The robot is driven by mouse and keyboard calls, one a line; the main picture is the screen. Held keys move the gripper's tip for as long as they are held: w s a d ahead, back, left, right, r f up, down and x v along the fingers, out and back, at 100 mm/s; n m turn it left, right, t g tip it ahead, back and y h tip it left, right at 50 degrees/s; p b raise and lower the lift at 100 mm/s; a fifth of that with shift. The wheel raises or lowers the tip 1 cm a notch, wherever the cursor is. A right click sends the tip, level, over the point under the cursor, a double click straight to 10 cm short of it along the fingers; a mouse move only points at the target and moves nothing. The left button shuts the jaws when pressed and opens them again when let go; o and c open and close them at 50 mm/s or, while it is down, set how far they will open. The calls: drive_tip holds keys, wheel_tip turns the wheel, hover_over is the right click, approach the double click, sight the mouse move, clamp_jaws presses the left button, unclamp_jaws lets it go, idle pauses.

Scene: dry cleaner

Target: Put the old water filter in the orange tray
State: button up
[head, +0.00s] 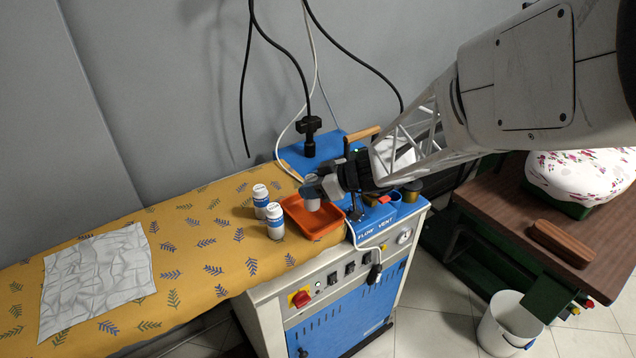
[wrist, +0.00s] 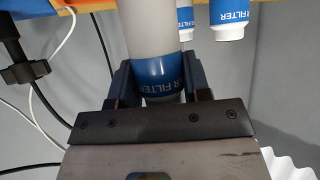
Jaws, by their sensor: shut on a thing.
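My gripper (head: 318,190) is shut on a greyish-white water filter (head: 312,204) with a blue label band. In the wrist view the held filter (wrist: 150,40) sits between the two fingers, which grip it around the band. In the head view it is over the orange tray (head: 322,234), its lower end within the tray's outline. I cannot tell whether it touches the tray floor. Two whiter filters with blue labels stand upright on the cloth left of the tray, one farther back (head: 260,198) and one nearer (head: 275,222).
The tray sits at the right end of the yellow patterned cloth (head: 200,235), beside the blue machine top (head: 380,219). A crumpled white cloth (head: 97,275) lies at left. Black cables (head: 285,60) hang behind the gripper. A brown brush (head: 560,243) and white bucket (head: 508,325) are at right.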

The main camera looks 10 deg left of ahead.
drive_tip(key=shift+w, duration=0.1)
drive_tip(key=shift+w+a, duration=0.15)
drive_tip(key=shift+f, duration=1.8)
drive_tip(key=shift+f, duration=0.15)
drive_tip(key=o, duration=1)
drive_tip(key=shift+c, duration=0.2)
drive_tip(key=shift+r, duration=0.2)
drive_tip(key=shift+d+r, duration=0.2)
drive_tip(key=shift+d, duration=0.2)
drive_tip(key=v, duration=1.1)
